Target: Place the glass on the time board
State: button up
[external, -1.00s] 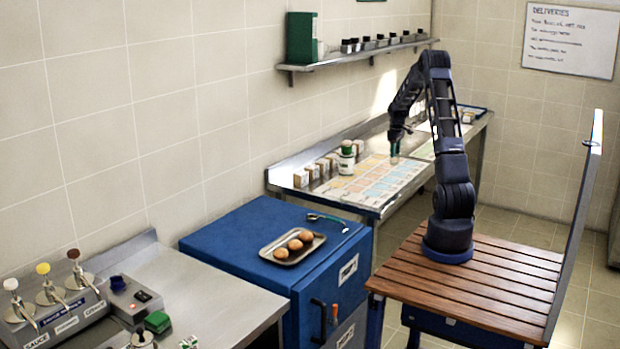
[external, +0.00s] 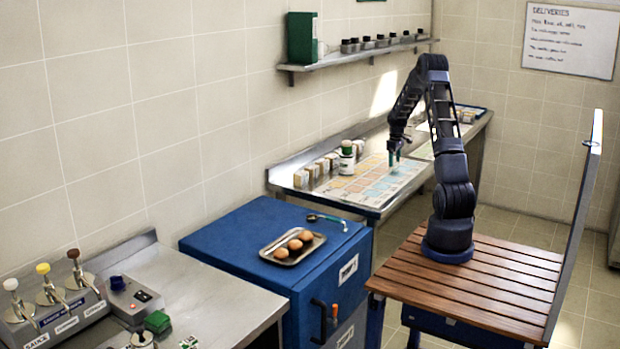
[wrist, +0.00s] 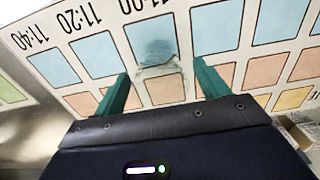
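The time board (external: 377,184) lies flat on the steel counter, printed with rows of coloured cells. In the wrist view the board (wrist: 95,57) shows time labels such as 11:40 and 11:20 along its far edge. A clear glass (wrist: 157,52) shows faintly over a blue cell, just past my fingertips, and seems to stand on the board. My gripper (wrist: 160,82) has its two green fingers spread apart, with gaps between them and the glass. In the external view my gripper (external: 395,160) is low over the board, and the glass is hard to make out there.
A white and green tub (external: 346,160) and several small boxes (external: 315,172) stand along the wall side of the counter. A tray of brown round items (external: 291,247) sits on the blue cabinet (external: 225,243). A shelf (external: 350,58) hangs above.

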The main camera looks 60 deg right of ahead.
notch_tip(320, 180, up, 11)
jog(key=s+a+r+t, duration=0.1)
jog(key=a+r, duration=0.5)
jog(key=a, duration=0.5)
jog(key=s+a+r+h, duration=0.1)
jog(key=a+r, duration=0.5)
jog(key=a, duration=0.6)
jog(key=a+r+t, duration=0.1)
jog(key=a+r, duration=0.5)
jog(key=a, duration=0.5)
jog(key=s+a+t+y, duration=0.1)
jog(key=s+a+t, duration=0.1)
jog(key=s+a, duration=2)
jog(key=shift+f+t, duration=0.3)
jog(key=shift+f, duration=0.15)
